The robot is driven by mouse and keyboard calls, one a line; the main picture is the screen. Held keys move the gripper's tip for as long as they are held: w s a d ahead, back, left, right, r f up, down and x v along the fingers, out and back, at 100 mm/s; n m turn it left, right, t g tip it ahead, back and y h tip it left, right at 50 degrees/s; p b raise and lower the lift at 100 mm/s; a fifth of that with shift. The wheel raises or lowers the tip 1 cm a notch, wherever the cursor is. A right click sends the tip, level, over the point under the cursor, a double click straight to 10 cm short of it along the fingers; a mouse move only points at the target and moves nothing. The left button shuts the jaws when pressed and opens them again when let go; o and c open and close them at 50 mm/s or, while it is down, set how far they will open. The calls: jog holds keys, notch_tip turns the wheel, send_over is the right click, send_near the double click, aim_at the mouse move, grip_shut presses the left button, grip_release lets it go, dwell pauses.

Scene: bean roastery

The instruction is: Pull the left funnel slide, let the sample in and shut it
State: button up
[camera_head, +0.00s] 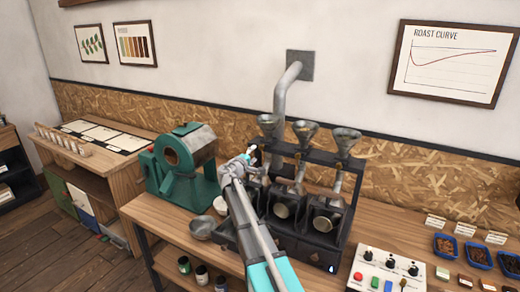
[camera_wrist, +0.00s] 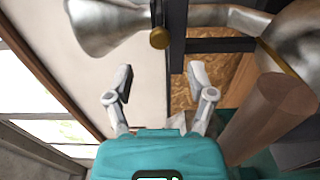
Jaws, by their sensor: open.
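Three metal funnels stand in a row on a dark rack; the left funnel (camera_head: 268,121) is at its left end, behind my gripper. My gripper (camera_head: 250,152) is raised just in front of that funnel's lower part. In the wrist view, a metal funnel (camera_wrist: 105,24) lies across the top, with a round brass knob (camera_wrist: 159,39) at its narrow end. My gripper's two fingers (camera_wrist: 160,76) are spread, with the knob beyond and between them. Nothing is held, and the knob looks apart from the fingers. Whether the slide is in or out cannot be told.
The middle funnel (camera_head: 305,131) and right funnel (camera_head: 346,138) stand close by on the right. A green roaster (camera_head: 184,165) stands left of the rack, with a metal bowl (camera_head: 202,228) in front. A control box (camera_head: 385,272) sits on the right of the bench.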

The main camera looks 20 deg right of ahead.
aim_at(260, 148)
jog(key=shift+x, duration=3.6)
grip_shut()
